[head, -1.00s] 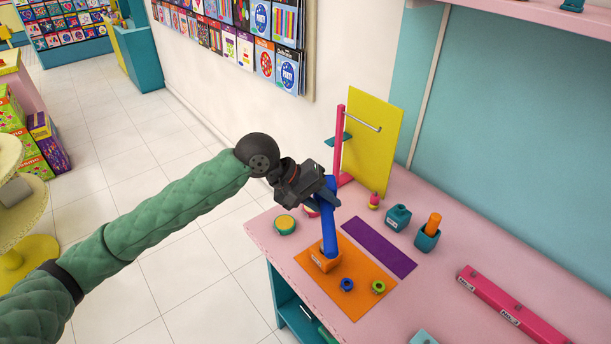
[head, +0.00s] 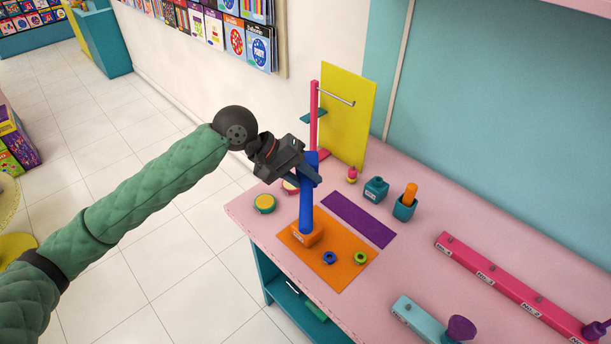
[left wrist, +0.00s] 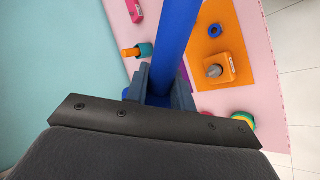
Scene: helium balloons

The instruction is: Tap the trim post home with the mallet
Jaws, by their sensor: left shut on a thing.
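My left gripper (head: 312,170) is shut on a long blue rod (head: 306,207). The rod stands nearly upright, its lower end overlapping an orange block (head: 311,239) in the head view. In the left wrist view the rod (left wrist: 178,35) runs away from my jaws, and the orange block (left wrist: 223,68) with a grey peg (left wrist: 214,71) shows beside it. I cannot tell whether the rod is the mallet's handle, and its far end is out of the wrist view. An orange cylinder (head: 410,192) stands in a teal holder (head: 404,209); I cannot tell whether it is the trim post. My right gripper is not in view.
The orange block sits on an orange mat (head: 345,272) with blue (head: 329,258) and green (head: 361,258) rings. A purple strip (head: 358,219), a teal container (head: 376,189) and a pink rail (head: 500,284) lie rightward. A yellow panel (head: 347,115) and pink stand (head: 313,120) rise behind.

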